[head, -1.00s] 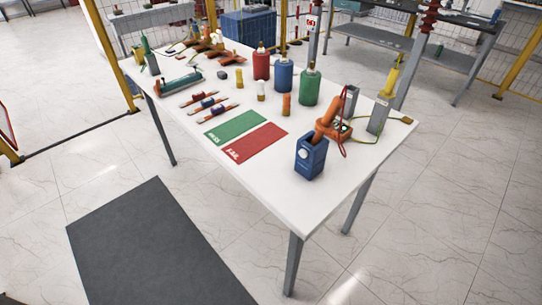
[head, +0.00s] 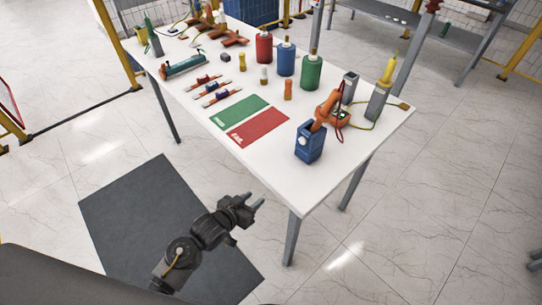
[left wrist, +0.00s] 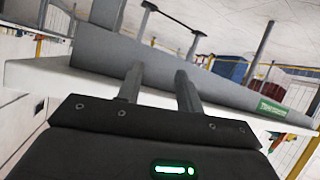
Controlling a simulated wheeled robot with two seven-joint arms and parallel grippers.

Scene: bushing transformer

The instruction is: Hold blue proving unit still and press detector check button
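The blue proving unit (head: 310,143) stands upright near the front right corner of the white table (head: 270,170), with a round white face on its side. The orange detector (head: 330,110) leans with its lower end at the top of the blue unit; a small green-lit panel shows on it. I cannot make out the check button itself. My left gripper (head: 256,201) is in front of the table's near edge, apart from the blue unit, with its fingers spread and nothing between them. Its two fingers also show apart in the left wrist view (left wrist: 160,85). My right gripper is not in view.
Green (head: 239,112) and red (head: 258,128) mats lie left of the blue unit. Red, blue and green bottles (head: 312,72) stand behind. A grey holder with a yellow tool (head: 378,98) stands at the right. A dark floor mat (head: 130,215) lies before the table.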

